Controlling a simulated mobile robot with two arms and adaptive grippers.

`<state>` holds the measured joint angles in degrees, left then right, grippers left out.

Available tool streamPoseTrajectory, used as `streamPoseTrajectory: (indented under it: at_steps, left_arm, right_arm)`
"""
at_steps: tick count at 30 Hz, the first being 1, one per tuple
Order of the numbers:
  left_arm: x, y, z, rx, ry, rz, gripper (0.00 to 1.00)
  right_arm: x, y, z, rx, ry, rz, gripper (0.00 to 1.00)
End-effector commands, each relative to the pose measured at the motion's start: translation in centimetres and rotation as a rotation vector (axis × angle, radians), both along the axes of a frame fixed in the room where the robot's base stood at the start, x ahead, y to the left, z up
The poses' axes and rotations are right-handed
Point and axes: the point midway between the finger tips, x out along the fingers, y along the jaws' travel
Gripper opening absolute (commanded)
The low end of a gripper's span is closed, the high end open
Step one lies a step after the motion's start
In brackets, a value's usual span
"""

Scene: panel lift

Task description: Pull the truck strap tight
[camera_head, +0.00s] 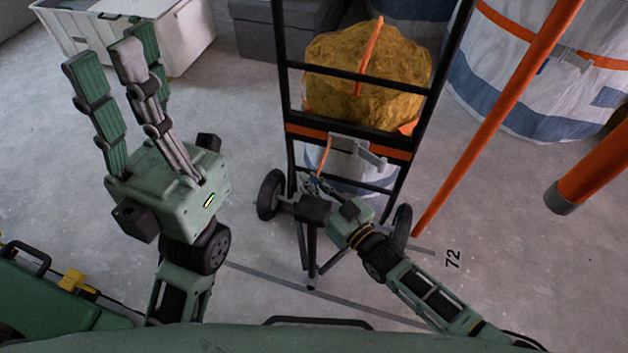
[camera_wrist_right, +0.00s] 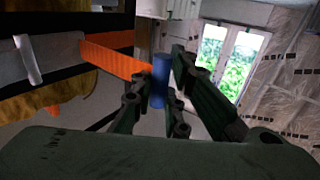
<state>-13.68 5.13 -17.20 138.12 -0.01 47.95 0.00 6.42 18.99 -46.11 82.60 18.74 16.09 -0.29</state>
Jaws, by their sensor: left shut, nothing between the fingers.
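The hand truck (camera_head: 290,95) stands upright in the middle of the head view, with black rails and wheels. An orange strap band with a grey ratchet buckle (camera_head: 357,150) crosses its frame, and a loose strap end (camera_head: 322,157) runs down from it. In the right wrist view the orange strap (camera_wrist_right: 115,57) runs straight to a blue end piece (camera_wrist_right: 160,78) between my right fingers. My right gripper (camera_head: 314,184) appears shut on that blue end, low in front of the truck; its fingertips are small in the head view. My left gripper (camera_head: 112,62) is raised, shut and empty, left of the truck.
A yellow-brown bundle (camera_head: 350,80) sits behind the truck's rails. White-and-blue bags (camera_head: 540,85) and orange poles (camera_head: 500,115) stand at the right. A white bin (camera_head: 185,40) and grey box (camera_head: 262,30) are at the back. Floor between my left gripper and the truck is clear.

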Motion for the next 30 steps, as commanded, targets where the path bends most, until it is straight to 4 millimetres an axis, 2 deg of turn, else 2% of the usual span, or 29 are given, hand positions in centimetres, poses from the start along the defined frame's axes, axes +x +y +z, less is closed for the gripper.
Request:
streamPoseTrajectory:
  at_steps: [1, 6, 17, 22, 30]
  left_arm:
    - [0.0, 0.0, 0.0, 0.0, 0.0, 0.0, 0.0]
    - [0.0, 0.0, 0.0, 0.0, -0.001, 0.0, 0.0]
    - [0.1, 0.0, 0.0, 0.0, 0.001, 0.001, 0.0]
    - [0.0, 0.0, 0.0, 0.0, 0.0, 0.0, 0.0]
    - [0.0, 0.0, 0.0, 0.0, 0.0, 0.0, 0.0]
  right_arm:
    - [-0.6, 0.3, -0.4, -0.001, 0.006, 0.008, 0.18]
    - [-0.4, 0.2, -0.3, -0.001, 0.006, 0.006, 0.33]
    - [-0.4, -0.1, -0.2, -0.002, 0.004, 0.002, 0.33]
    - [-2.1, -1.7, -0.3, -0.003, 0.004, 0.002, 0.33]
    - [-6.6, -5.4, -0.3, -0.002, 0.007, 0.004, 0.33]
